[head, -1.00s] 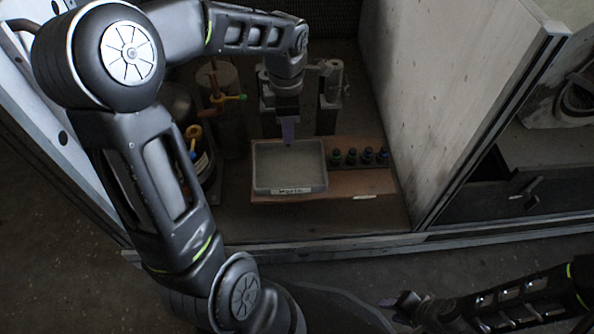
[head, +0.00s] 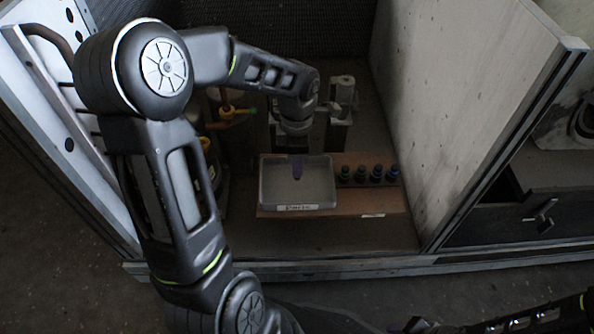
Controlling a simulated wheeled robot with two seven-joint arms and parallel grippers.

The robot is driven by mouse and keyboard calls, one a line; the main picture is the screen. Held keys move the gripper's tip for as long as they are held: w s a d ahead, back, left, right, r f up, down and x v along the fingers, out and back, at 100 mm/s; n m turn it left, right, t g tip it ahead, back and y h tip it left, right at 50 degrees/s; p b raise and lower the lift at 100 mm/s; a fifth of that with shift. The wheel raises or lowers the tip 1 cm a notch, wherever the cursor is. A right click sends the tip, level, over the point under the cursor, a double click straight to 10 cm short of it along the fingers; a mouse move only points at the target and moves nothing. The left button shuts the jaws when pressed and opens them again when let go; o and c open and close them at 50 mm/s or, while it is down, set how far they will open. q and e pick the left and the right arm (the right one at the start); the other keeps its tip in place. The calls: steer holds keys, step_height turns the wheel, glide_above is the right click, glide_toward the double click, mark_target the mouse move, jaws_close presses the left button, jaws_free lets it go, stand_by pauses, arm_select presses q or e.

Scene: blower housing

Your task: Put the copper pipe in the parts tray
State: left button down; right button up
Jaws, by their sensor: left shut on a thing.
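My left gripper (head: 297,160) reaches down from behind over the parts tray (head: 290,207), a grey shallow box with a white label on its front. The gripper is shut on a narrow thing, seemingly the copper pipe, which the fingers mostly hide. Its tip shows over the inside of the tray, and I cannot tell whether it touches the tray floor. The tray's visible floor looks empty. My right gripper (head: 413,325) is only partly in view at the bottom edge, dark and away from the tray, its jaws unclear.
The tray sits on a brown board (head: 340,208) beside several dark capped bottles (head: 360,174). A grey metal fixture (head: 341,100) stands behind. A pale wall (head: 445,110) closes the right side.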

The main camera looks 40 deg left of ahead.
arm_select(q)
steer(key=shift+f, duration=1.4)
steer(key=shift+b, duration=0.3)
steer(key=shift+f, duration=0.25)
steer(key=c, duration=1.4)
jaws_free()
steer(key=shift+r, duration=0.1)
steer(key=shift+o, duration=0.2)
steer(key=shift+r, duration=0.1)
steer(key=shift+r, duration=0.25)
step_height(320, 180, up, 12)
steer(key=p, duration=0.3)
steer(key=shift+f+p, duration=0.15)
steer(key=shift+p, duration=0.2)
